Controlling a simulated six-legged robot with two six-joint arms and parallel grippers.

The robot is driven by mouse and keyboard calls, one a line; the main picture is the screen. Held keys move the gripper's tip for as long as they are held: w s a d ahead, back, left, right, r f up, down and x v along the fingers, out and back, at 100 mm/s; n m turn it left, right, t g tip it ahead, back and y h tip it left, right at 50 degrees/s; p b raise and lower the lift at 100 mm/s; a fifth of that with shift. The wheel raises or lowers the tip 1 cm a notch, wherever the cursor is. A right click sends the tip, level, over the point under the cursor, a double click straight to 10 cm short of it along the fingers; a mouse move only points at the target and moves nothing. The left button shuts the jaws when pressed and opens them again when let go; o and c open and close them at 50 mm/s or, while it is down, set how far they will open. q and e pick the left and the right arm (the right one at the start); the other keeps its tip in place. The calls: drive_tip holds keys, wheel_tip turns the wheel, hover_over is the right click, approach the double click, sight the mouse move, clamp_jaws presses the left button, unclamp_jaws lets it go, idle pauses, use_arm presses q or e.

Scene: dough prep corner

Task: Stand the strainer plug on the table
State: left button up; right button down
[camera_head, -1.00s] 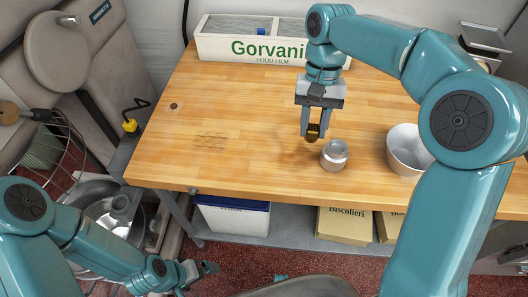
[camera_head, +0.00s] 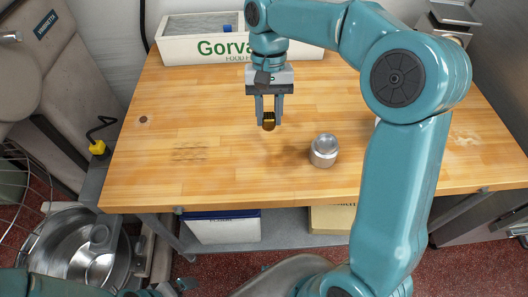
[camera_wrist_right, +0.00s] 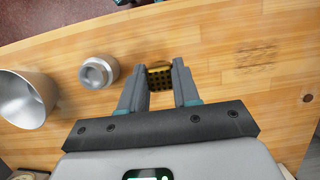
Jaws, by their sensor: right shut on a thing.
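The strainer plug (camera_head: 269,122) is a small dark, perforated piece with a yellow edge. My right gripper (camera_head: 268,117) is shut on it and points down over the middle of the table (camera_head: 220,180). The plug appears to be a little above the wood, but the gap is hard to judge. In the right wrist view the plug (camera_wrist_right: 159,78) sits between the two fingertips, its dotted face showing. My left gripper (camera_head: 186,285) barely shows at the bottom edge, low and left of the table front; its jaws are too small to read.
A white Gorvani box (camera_head: 190,48) stands at the back. The table's left half is clear.

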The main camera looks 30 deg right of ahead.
sight(265, 128)
drive_tip(key=f, duration=0.3)
drive_tip(key=w+f, duration=0.1)
drive_tip(key=f, duration=0.1)
drive_tip(key=shift+a+f, duration=0.2)
drive_tip(key=shift+f, duration=0.15)
wheel_tip(265, 128, down, 9)
drive_tip(key=shift+s+r+p, duration=0.1)
drive_tip(key=shift+p, duration=0.35)
drive_tip(key=shift+s+d+f, duration=0.15)
drive_tip(key=shift+s+f, duration=0.05)
drive_tip(key=shift+w, duration=0.15)
drive_tip(key=shift+f, duration=0.25)
drive_tip(key=c, duration=0.8)
unclamp_jaws()
drive_tip(key=shift+r, duration=0.1)
